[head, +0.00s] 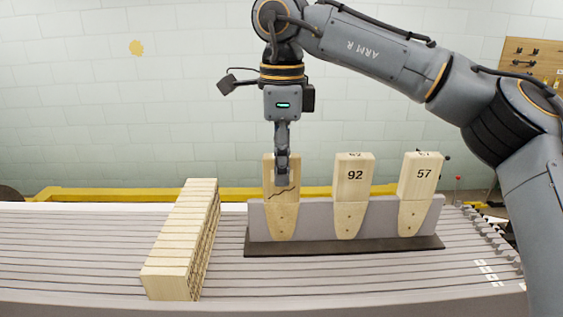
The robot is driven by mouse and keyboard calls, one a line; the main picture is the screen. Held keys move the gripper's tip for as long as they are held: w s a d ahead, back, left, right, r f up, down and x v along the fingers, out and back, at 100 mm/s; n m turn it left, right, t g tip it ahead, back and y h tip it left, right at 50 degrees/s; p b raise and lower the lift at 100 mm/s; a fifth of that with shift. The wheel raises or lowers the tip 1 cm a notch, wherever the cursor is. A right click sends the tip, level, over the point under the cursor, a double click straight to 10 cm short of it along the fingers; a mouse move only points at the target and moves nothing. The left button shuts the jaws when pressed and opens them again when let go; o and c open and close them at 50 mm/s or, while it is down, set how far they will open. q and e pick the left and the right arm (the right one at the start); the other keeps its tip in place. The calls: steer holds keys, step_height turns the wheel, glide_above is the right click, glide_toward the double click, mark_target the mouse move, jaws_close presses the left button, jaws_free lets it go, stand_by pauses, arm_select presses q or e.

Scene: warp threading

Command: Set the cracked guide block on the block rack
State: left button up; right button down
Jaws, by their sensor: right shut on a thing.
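The cracked guide block (283,205), pale wood with a dark jagged crack line, stands upright in the left place of the grey block rack (316,222). My right gripper (282,172) comes down from above and is shut on the block's upper part, hiding some of its face. Block 92 (352,185) stands in the middle place of the rack and block 57 (419,182) in the right place. Whether the cracked block bears fully on the rack cannot be told. My left gripper is not in view.
A long row of pale wooden blocks (180,247) stands on the slatted grey table (80,250) left of the rack. Small pegs or fittings line the table's right edge. A yellow rail (130,193) runs behind. The table's left part is clear.

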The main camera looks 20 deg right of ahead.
steer(key=c, duration=1.1)
jaws_free()
step_height(320, 180, up, 11)
steer(key=shift+s+f, duration=0.1)
steer(key=shift+r, duration=0.55)
